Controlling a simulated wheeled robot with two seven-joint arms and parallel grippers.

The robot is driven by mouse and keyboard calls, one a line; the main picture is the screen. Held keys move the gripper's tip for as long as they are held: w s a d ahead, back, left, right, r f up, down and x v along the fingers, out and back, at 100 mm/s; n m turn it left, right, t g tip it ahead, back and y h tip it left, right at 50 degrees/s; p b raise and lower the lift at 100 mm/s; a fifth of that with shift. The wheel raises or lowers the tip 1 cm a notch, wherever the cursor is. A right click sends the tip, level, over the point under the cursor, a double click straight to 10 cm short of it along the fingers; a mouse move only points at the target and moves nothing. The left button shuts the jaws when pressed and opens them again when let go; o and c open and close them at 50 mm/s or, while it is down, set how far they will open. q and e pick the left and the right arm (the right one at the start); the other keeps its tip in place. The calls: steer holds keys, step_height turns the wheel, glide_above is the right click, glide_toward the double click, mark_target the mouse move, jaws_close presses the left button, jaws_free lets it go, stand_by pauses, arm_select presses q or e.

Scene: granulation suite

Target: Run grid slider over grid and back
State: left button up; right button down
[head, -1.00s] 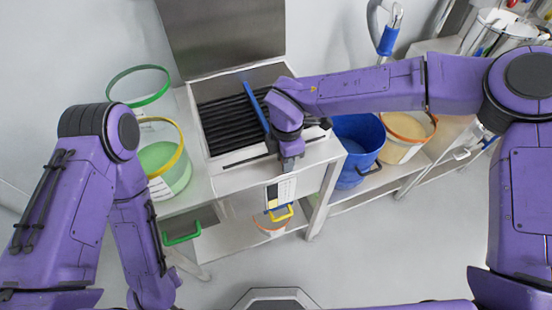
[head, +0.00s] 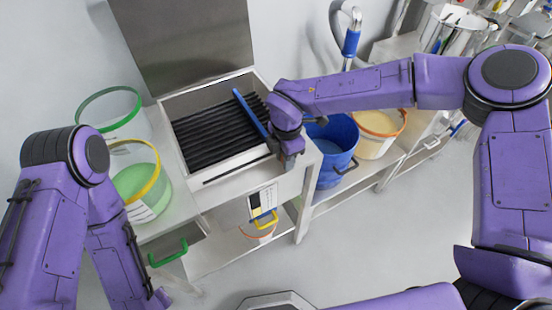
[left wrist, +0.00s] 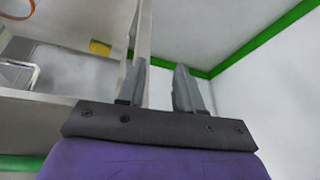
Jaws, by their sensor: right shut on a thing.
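The grid (head: 205,137), a row of black bars, lies in a pale open-topped metal box. The grid slider, a blue bar (head: 250,112), stands across the grid near its right side. Bars show to its left, and a narrow strip shows to its right. My right gripper (head: 272,126) is shut on the slider at its near right side; its fingertips are mostly hidden by the wrist. My left gripper (left wrist: 160,87) is open and empty in the left wrist view, its two grey fingers apart. In the head view my left arm hangs low, away from the grid.
A green-rimmed container (head: 113,118) and a yellow-rimmed tub (head: 143,192) stand left of the box. A blue bucket (head: 333,150) and an orange-rimmed bucket (head: 377,130) stand right of it. A metal panel (head: 187,40) rises behind. The floor in front is clear.

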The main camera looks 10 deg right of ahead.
mark_target(303, 157)
steer(key=shift+w+d+r+p, duration=0.1)
steer(key=shift+w+d+p, duration=0.2)
steer(key=shift+d, duration=0.6)
steer(key=shift+w+d+r+p, duration=0.15)
steer(key=shift+w+d, duration=0.3)
steer(key=shift+d, duration=0.5)
steer(key=shift+w+d+f+p, duration=0.1)
steer(key=shift+w+d+p, duration=0.2)
steer(key=shift+d, duration=0.6)
steer(key=c, duration=0.8)
jaws_free()
steer(key=shift+s, duration=0.1)
step_height(303, 157, up, 10)
steer(key=shift+r+b, duration=0.25)
steer(key=shift+b, duration=0.75)
steer(key=shift+s+d, duration=0.1)
